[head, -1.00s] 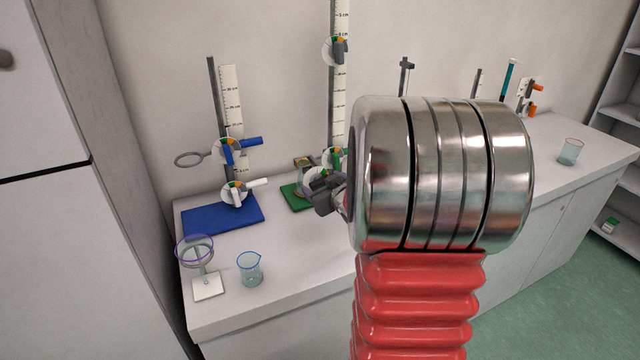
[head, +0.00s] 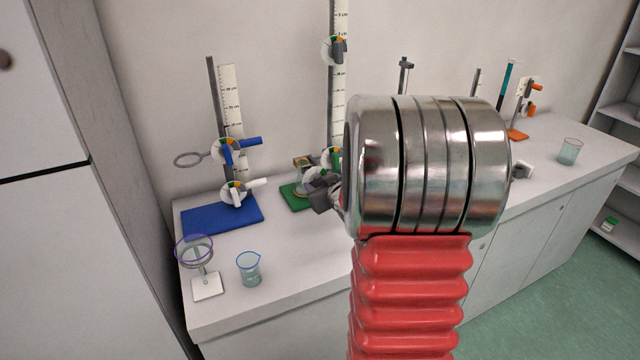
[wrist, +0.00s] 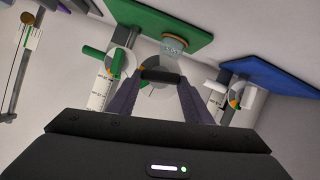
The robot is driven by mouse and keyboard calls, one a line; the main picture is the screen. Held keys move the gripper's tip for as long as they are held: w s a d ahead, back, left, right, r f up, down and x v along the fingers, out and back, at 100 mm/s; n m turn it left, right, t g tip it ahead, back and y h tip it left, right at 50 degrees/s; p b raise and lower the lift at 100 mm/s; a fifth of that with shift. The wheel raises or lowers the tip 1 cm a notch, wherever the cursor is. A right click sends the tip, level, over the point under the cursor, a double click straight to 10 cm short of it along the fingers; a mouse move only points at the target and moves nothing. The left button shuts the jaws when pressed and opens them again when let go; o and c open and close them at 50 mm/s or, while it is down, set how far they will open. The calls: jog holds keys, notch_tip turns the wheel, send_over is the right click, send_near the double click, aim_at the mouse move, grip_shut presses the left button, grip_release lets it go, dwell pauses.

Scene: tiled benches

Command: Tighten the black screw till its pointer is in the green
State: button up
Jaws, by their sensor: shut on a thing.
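The black screw (wrist: 160,76) shows in the wrist view as a short dark bar across a white dial (wrist: 156,98). My gripper (wrist: 158,82) is shut on it, with one finger at each end of the bar. An orange patch of the dial shows by the screw's left end. In the head view my gripper (head: 322,197) is at the dial (head: 314,177) low on the middle stand, above the green base (head: 293,198). The gripper and wrist hide the screw there.
A green screw (wrist: 116,62) is close to the left finger in the wrist view. Blue (head: 243,142) and white (head: 258,184) screws sit on the stand over the blue base (head: 218,222). A beaker (head: 249,268) and a ring stand (head: 206,285) are at the bench front.

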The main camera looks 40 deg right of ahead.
jog(key=c, duration=0.5)
jog(key=shift+a+n+h, duration=0.1)
jog(key=shift+n+h, duration=0.2)
jog(key=shift+n, duration=0.1)
jog(key=shift+n+h, duration=0.3)
jog(key=shift+n, duration=0.1)
jog(key=shift+w+a+f+n+h, duration=0.15)
jog(key=shift+n+h, duration=0.15)
jog(key=shift+n, duration=0.2)
jog(key=o, duration=1.2)
jog(key=shift+o, duration=0.2)
